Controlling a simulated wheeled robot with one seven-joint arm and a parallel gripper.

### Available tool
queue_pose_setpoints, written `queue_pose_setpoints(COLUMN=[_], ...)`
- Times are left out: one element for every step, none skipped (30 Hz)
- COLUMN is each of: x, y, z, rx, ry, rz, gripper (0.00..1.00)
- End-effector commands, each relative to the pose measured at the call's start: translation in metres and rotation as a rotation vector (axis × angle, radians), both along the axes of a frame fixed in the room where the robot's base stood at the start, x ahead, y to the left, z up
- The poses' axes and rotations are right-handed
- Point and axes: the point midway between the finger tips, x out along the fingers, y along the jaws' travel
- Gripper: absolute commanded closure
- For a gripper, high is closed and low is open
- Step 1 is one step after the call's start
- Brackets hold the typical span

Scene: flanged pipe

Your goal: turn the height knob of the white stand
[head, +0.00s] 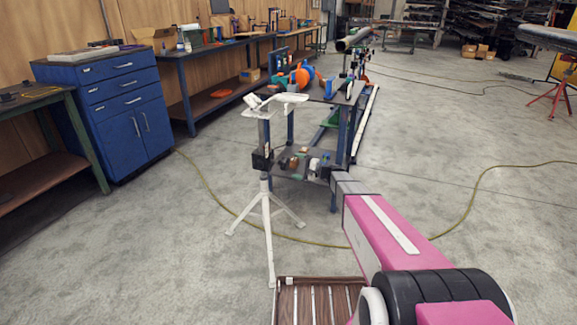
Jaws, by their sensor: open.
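The white stand (266,213) is left of the middle in the head view. Its three splayed legs rest on the concrete floor, and it stands upright. A white top piece (275,105) shows above it, in front of the workbench. A dark block (262,159) sits at the upper end of the white post. I cannot make out the height knob at this size. My pink arm (385,232) reaches in from the lower right and ends, as far as it shows, right of the stand. My gripper does not show.
A workbench (348,128) with a cluttered lower shelf stands just behind the stand. A brown slatted surface (320,302) lies at the bottom edge. A blue drawer cabinet (113,105) is at the left. A yellow hose (216,202) crosses the floor.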

Motion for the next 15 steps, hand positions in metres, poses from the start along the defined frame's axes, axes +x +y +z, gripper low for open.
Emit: queue_pose_setpoints(x=[-0.004, -0.005, -0.006, -0.007, -0.008, -0.009, -0.010, -0.010, -0.010, -0.010, -0.011, -0.011, -0.010, -0.011, -0.010], y=[-0.008, -0.012, -0.017, -0.019, -0.022, -0.024, -0.026, -0.027, -0.028, -0.029, -0.029, -0.029, -0.029, -0.029, -0.029], z=[0.000, 0.000, 0.000, 0.000, 0.000, 0.000, 0.000, 0.000, 0.000, 0.000, 0.000, 0.000, 0.000, 0.000, 0.000], rx=[-0.001, -0.001, -0.001, 0.000, -0.001, -0.001, -0.001, -0.001, -0.001, -0.001, -0.001, -0.001, -0.001, -0.001, -0.001], ry=[0.000, 0.000, 0.000, 0.000, 0.000, 0.000, 0.000, 0.000, 0.000, 0.000, 0.000, 0.000, 0.000, 0.000, 0.000], rz=[-0.002, -0.002, -0.002, -0.001, -0.001, 0.000, 0.000, 0.000, 0.000, 0.000, 0.000, 0.000, 0.000, 0.000, 0.000], gripper=[0.02, 0.02, 0.02, 0.02, 0.02, 0.02, 0.02, 0.02, 0.02, 0.02, 0.02, 0.02, 0.02, 0.02, 0.02])
